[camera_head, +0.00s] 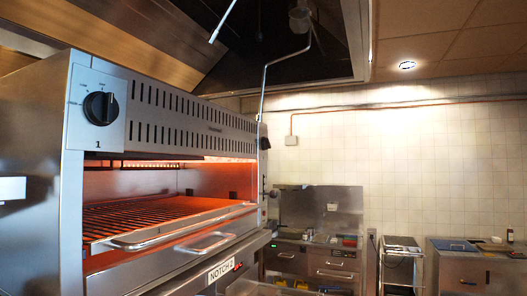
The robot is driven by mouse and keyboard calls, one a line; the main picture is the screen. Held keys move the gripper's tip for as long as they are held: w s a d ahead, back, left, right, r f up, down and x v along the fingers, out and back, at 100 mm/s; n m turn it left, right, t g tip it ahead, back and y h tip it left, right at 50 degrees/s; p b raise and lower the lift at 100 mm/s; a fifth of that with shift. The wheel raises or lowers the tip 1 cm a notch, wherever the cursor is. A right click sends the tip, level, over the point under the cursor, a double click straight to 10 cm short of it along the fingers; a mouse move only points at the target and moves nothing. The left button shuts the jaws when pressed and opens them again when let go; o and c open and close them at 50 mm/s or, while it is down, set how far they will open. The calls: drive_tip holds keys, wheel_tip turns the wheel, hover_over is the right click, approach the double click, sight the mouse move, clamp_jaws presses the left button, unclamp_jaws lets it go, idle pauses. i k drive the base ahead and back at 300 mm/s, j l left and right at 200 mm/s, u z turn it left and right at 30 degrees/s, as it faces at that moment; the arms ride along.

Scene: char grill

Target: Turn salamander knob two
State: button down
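A steel salamander grill (185,100) fills the left side of the view. A black round knob (100,108) sits on a pale plate marked "1" at its upper left front. A small dark piece (264,143) sticks out at the far right end of the same front; I cannot tell whether it is a second knob. No knob marked "2" is readable. The rack (150,213) glows orange inside, with handles (160,236) along its front. My gripper is not in view.
A label reading "NOTCH 2" (222,270) is on the front below the rack. A thin pipe (263,90) rises by the grill's right end. Steel counters (475,270) and a cart (400,245) stand along the tiled back wall.

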sight(265, 143)
drive_tip(key=i+l, duration=0.6)
drive_tip(key=i, duration=0.2)
drive_tip(key=l+z, duration=0.05)
